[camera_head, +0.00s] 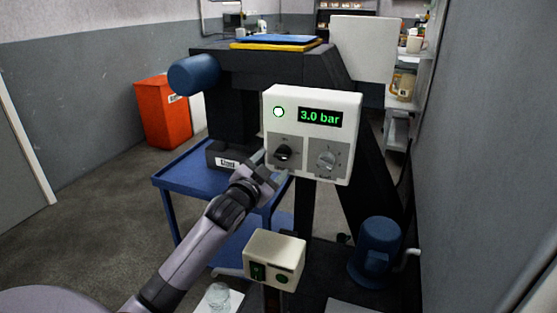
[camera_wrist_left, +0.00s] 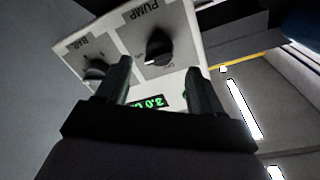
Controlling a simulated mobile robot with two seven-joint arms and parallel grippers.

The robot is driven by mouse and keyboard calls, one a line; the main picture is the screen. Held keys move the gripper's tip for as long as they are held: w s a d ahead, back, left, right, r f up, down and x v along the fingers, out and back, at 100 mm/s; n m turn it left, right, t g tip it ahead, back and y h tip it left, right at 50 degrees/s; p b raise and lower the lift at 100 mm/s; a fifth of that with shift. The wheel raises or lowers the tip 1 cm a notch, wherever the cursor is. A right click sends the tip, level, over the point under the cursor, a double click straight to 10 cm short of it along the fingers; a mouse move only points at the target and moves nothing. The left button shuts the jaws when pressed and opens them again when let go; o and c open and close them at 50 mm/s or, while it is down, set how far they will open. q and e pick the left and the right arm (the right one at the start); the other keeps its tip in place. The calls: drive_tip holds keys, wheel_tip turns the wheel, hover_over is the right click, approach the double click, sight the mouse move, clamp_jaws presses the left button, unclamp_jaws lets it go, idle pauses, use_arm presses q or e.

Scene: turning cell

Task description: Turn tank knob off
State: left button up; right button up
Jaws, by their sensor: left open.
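A white control panel (camera_head: 350,100) faces me, with a green lamp (camera_head: 278,112) and a display (camera_head: 320,117) reading "3.0 bar". I can read no "tank" label. In the left wrist view, the black knob (camera_wrist_left: 158,46) sits by the word "PUMP", and the other knob (camera_wrist_left: 97,68) has a smaller label. My left gripper (camera_head: 272,172) is open just below the black knob. Its fingers (camera_wrist_left: 160,66) point at the panel, with nothing between them. My right gripper is out of view.
A small white box with green buttons (camera_head: 276,258) stands below the panel. A blue motor-like unit (camera_head: 375,252) is at lower right. A blue cart (camera_head: 180,180) and an orange bin (camera_head: 162,112) stand left. A grey wall closes the right side.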

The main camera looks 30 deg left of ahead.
sight(279, 158)
use_arm(q)
drive_tip(key=shift+w+a, duration=0.2)
drive_tip(key=shift+w, duration=0.9)
drive_tip(key=shift+w+a, duration=0.15)
drive_tip(key=shift+w, duration=0.9)
drive_tip(key=c, duration=1)
